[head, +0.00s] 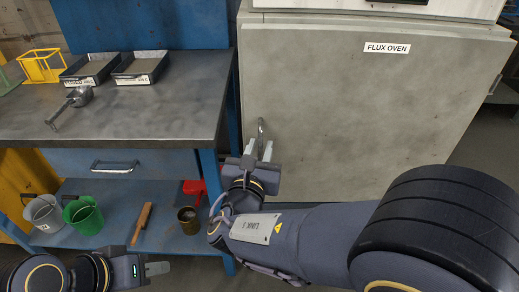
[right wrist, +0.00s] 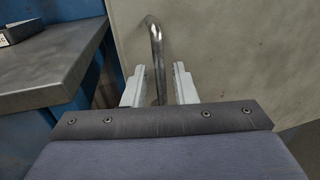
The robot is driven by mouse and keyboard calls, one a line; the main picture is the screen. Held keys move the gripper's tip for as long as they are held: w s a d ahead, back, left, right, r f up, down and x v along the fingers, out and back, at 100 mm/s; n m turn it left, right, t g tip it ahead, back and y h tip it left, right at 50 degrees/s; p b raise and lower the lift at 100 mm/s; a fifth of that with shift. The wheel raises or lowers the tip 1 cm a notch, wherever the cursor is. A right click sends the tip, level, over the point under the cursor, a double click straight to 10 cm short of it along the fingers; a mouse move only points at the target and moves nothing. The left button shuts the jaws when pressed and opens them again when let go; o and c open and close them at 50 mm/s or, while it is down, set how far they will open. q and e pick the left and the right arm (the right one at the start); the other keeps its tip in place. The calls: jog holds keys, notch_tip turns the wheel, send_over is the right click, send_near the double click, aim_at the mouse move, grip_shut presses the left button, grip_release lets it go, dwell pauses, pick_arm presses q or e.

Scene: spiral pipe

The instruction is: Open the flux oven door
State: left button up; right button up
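The flux oven (head: 387,48) stands at the back right with its grey door (head: 350,110) shut. A metal bar handle (head: 261,128) is upright near the door's left edge. My right gripper (head: 259,150) is at the handle with its fingers open. In the right wrist view the handle (right wrist: 157,50) rises between the two fingertips of my gripper (right wrist: 158,80), nearer the left finger; I cannot tell whether it touches. My left gripper (head: 157,268) is low at the bottom left, away from the oven; I see it edge-on.
A metal workbench (head: 160,110) stands left of the oven, close to the handle side. It bears two trays (head: 139,68), a metal tool (head: 72,102) and a yellow frame (head: 41,66). The shelf (head: 165,235) below holds buckets (head: 83,215) and a brush (head: 141,224).

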jog(key=shift+w+d, duration=0.1)
jog(key=shift+w, duration=0.3)
grip_shut()
jog(key=shift+s, duration=0.1)
